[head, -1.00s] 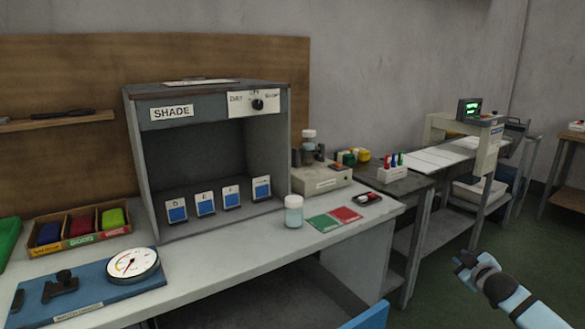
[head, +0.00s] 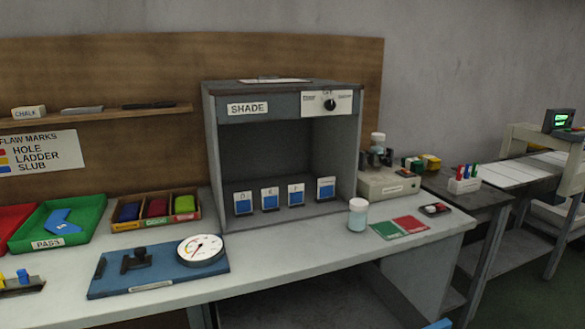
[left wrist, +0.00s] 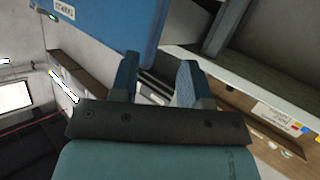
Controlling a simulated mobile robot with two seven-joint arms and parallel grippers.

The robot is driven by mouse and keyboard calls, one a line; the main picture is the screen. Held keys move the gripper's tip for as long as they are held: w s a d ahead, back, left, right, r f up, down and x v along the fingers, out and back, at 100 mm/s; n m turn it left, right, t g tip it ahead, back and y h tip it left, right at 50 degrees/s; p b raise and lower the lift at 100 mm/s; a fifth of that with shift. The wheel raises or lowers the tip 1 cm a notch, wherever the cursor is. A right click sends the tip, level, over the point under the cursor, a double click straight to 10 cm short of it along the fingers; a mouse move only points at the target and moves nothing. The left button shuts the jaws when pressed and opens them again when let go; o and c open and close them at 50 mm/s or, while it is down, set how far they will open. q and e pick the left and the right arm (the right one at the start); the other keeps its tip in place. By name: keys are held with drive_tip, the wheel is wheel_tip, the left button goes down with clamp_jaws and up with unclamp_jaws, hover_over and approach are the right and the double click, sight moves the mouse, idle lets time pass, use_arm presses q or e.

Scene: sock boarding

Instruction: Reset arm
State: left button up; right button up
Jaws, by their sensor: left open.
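My left gripper (left wrist: 158,78) shows in the left wrist view with its two blue fingers spread apart and nothing between them. A blue panel (left wrist: 100,20) with a white label lies beyond the fingers at the top of that view; I cannot tell whether it touches them. In the head view neither gripper shows. A small blue shape at the bottom edge of the head view is too cut off to identify.
The bench (head: 330,262) holds a grey SHADE box (head: 222,150), a blue gauge board (head: 115,280), a jar (head: 358,215) and a green PASS tray (head: 88,215). A shelf (head: 60,118) hangs on the wooden backboard (head: 120,70). A printer-like machine (head: 520,140) stands at right.

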use_arm(q)
drive_tip(key=s+a+r+g+y+p, duration=0.1)
drive_tip(key=r+p, duration=0.6)
drive_tip(key=p, duration=0.8)
drive_tip(key=s+a+r+g+p, duration=0.1)
drive_tip(key=a+r+p, duration=0.1)
drive_tip(key=r+p, duration=0.6)
drive_tip(key=p, duration=0.6)
drive_tip(key=shift+s+a+r+y+p, duration=0.3)
drive_tip(key=shift+s+a+y+p, duration=0.05)
drive_tip(key=shift+s+y+p, duration=0.05)
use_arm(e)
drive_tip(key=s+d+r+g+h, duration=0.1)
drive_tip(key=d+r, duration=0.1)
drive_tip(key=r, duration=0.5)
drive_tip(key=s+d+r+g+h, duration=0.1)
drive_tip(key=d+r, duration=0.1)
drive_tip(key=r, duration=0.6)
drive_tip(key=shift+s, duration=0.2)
use_arm(q)
drive_tip(key=shift+f, duration=0.15)
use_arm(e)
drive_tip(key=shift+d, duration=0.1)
